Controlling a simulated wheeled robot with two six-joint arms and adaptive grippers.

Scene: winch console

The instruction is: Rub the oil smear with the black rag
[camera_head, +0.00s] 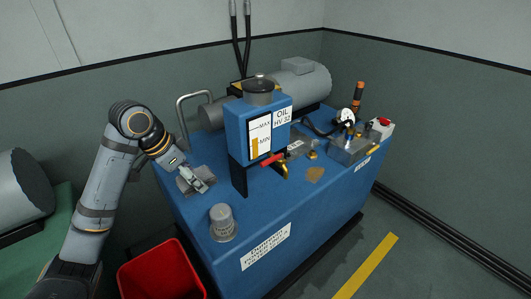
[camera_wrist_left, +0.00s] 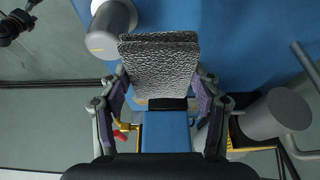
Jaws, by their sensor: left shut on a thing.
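My left gripper (camera_head: 188,176) is over the left end of the blue tank top. In the left wrist view the left gripper (camera_wrist_left: 161,76) is shut on a folded, rough-textured dark grey cloth, the rag (camera_wrist_left: 160,62). The rag stands out between the two fingers; in the head view it shows small and grey (camera_head: 186,186). The oil smear (camera_head: 315,174) is a flat brownish patch on the blue top, right of the oil reservoir and well apart from the rag. My right gripper is not in view.
The blue oil reservoir (camera_head: 252,128) and a red-handled valve (camera_head: 272,160) stand between the left gripper and the smear. A grey ribbed canister (camera_head: 222,223) stands at the front left. A metal rail (camera_head: 181,108) rises behind. A red bin (camera_head: 160,274) is below.

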